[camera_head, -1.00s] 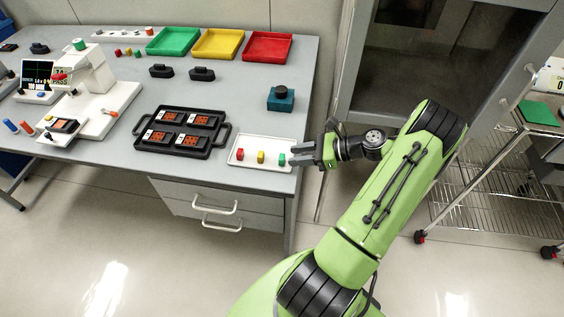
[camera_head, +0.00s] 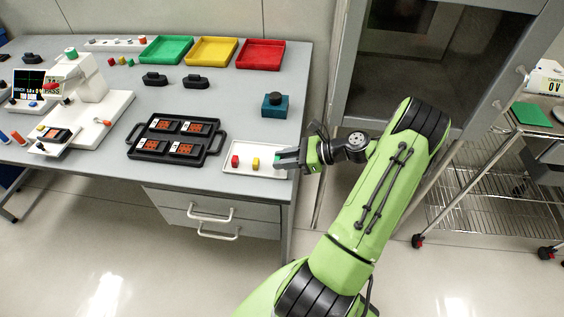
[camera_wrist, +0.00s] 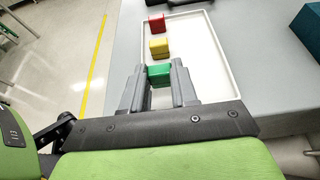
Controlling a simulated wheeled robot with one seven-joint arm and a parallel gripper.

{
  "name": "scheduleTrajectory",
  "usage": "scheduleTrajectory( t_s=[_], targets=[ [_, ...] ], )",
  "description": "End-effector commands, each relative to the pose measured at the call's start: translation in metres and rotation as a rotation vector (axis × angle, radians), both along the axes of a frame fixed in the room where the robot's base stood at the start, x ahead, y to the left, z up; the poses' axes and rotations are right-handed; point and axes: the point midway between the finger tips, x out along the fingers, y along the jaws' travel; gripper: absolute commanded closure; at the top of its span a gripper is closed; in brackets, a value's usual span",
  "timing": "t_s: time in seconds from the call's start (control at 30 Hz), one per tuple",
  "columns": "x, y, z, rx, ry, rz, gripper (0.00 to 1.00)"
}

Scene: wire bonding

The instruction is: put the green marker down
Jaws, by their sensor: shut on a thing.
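The green marker (camera_wrist: 159,74) is a small green block between my gripper's fingers at the near end of the white tray in the wrist view. My gripper (camera_wrist: 160,83) is shut on it. In the head view my gripper (camera_head: 283,160) reaches over the right end of the white tray (camera_head: 232,172), and the green marker is mostly hidden by the fingers. I cannot tell whether the marker touches the tray floor. A yellow marker (camera_head: 255,163) and a red marker (camera_head: 235,161) stand in the tray to the left, apart from my fingers.
A black carrier (camera_head: 150,153) with several orange-and-white parts lies left of the tray. A teal block (camera_head: 275,105) stands behind it. Green (camera_head: 165,51), yellow (camera_head: 212,52) and red (camera_head: 261,54) bins line the back. The cabinet (camera_head: 395,95) stands right of the table.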

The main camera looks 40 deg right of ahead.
Motion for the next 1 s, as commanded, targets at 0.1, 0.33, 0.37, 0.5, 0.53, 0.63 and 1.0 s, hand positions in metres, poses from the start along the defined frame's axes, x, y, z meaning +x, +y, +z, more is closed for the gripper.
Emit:
scheduleTrajectory(
  t_s=[0.1, 0.33, 0.37, 0.5, 0.53, 0.63, 1.0],
  targets=[
    [0.0, 0.0, 0.039, -0.004, -0.003, 0.0, 1.0],
    [0.0, 0.0, 0.08, -0.001, -0.001, -0.001, 1.0],
    [0.0, 0.0, 0.082, -0.001, -0.001, -0.001, 1.0],
    [0.0, 0.0, 0.084, 0.0, 0.0, 0.0, 1.0],
    [0.0, 0.0, 0.083, 0.0, 0.0, 0.0, 1.0],
    [0.0, 0.0, 0.083, 0.0, 0.0, 0.001, 1.0],
    [0.052, 0.094, 0.064, 0.029, -0.02, 0.117, 1.0]
  ],
)
